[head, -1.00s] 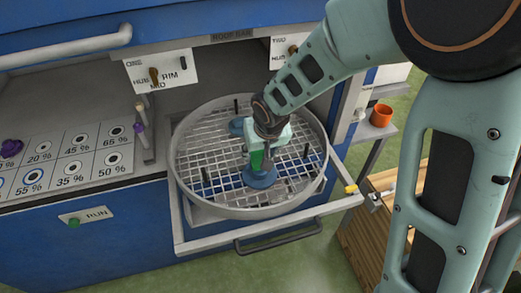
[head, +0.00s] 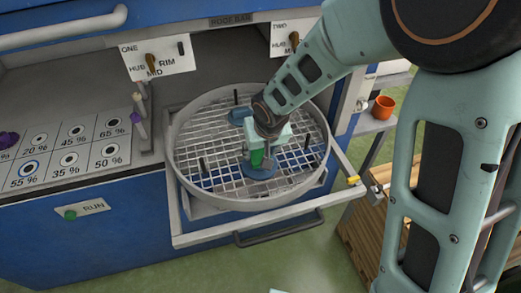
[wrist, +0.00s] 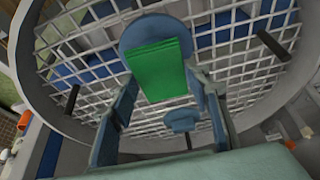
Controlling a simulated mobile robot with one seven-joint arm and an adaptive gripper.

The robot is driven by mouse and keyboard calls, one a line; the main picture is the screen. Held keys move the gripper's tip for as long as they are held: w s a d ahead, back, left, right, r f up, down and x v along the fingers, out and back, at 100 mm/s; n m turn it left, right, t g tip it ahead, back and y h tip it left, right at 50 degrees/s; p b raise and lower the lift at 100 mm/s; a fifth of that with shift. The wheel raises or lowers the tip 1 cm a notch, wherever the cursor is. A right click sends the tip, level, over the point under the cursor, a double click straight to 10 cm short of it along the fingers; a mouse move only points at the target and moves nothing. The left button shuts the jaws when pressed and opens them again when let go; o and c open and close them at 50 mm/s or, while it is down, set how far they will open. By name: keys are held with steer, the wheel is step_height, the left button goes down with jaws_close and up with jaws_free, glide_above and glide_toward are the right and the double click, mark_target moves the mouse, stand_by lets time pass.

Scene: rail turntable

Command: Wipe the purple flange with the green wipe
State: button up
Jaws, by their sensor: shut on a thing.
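My gripper (head: 262,150) is shut on the green wipe (head: 256,158), low over the round mesh basket. The folded wipe (wrist: 160,68) shows between the two fingers in the wrist view. A blue round flange (head: 259,168) lies on the mesh right under the wipe; its disc (wrist: 146,29) shows behind the wipe. I cannot tell if they touch. A second blue flange (head: 238,117) lies farther back in the basket, also seen in the wrist view (wrist: 182,121). A purple piece (head: 7,140), perhaps the purple flange, sits at the left edge on the marked board, partly cut off.
The basket rim (head: 178,160) and several upright black pegs (head: 203,164) surround my gripper. A pull-out frame with a dark handle (head: 280,232) is in front. A purple-topped rod (head: 139,125) stands left of the basket. An orange cup (head: 382,107) is at right.

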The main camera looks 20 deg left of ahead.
steer(key=shift+f+b, duration=0.6)
steer(key=shift+b, duration=0.1)
steer(key=shift+a, duration=0.1)
